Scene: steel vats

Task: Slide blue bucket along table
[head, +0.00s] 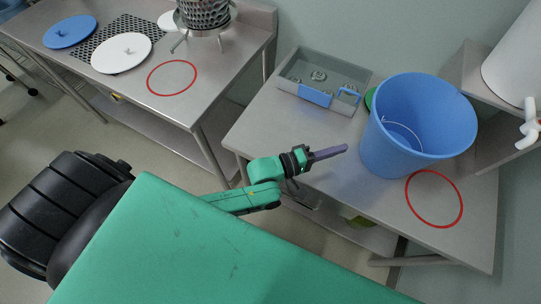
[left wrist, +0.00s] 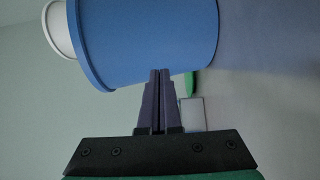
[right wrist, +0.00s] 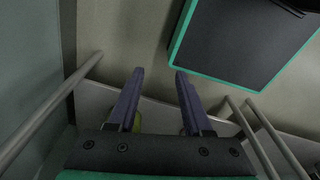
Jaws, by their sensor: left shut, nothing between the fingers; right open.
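The blue bucket (head: 405,135) stands upright on the steel table (head: 270,125) at the right in the head view, its open top showing a thin handle inside. A red ring (head: 434,198) is marked on the table just in front and to the right of it. My left gripper (head: 345,149) is shut and empty, to the left of the bucket with a small gap in the head view. In the left wrist view the bucket (left wrist: 150,40) fills the space ahead of the shut fingertips (left wrist: 160,72). My right gripper (right wrist: 158,72) is open and empty in the right wrist view, away from the tabletop.
A white tapped container (head: 515,75) stands at the right. Another steel table (head: 215,85) at the left holds lids and a perforated pot (head: 203,12).

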